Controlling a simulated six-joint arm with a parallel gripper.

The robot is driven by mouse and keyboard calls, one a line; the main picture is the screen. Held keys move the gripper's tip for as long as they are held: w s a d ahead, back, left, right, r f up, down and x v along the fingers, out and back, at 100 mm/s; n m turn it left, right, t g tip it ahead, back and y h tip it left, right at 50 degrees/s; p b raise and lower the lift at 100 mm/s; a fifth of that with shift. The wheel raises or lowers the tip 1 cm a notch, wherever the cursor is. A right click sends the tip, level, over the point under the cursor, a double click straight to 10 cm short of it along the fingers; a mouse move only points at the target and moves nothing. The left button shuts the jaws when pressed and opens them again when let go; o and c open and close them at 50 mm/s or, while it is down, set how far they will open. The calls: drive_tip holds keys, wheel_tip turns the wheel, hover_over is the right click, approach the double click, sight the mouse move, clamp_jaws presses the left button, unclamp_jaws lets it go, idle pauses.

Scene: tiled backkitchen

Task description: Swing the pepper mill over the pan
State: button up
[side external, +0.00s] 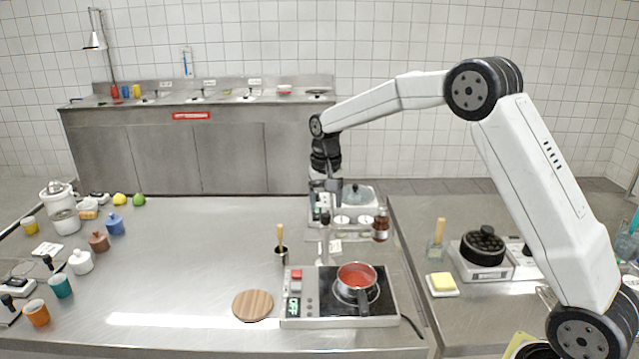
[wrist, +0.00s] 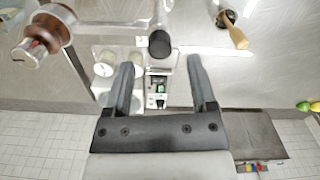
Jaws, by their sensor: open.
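The pepper mill (side external: 380,228), brown with metal parts, is right of my gripper near the table's right edge. In the wrist view the mill (wrist: 47,28) is at upper left, at the end of a metal arm (wrist: 105,22) that reaches to a dark-capped post (wrist: 160,44). The pan (side external: 356,274), with red contents and a dark handle toward the front, sits on the hotplate, in front of the post and left of the mill. My gripper (side external: 326,199) is open and empty above the post; its fingertips (wrist: 160,62) show either side of the cap. The pan is outside the wrist view.
The hotplate unit (side external: 306,307) stands at the table's front. A round wooden board (side external: 253,305) lies left of it, and a cup with a wooden-handled tool (side external: 281,250) stands behind. A device with white cups (side external: 354,197) is behind my gripper. The left-middle tabletop is clear.

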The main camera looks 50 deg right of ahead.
sight(325, 215)
drive_tip(key=shift+f, duration=1.85)
clamp_jaws()
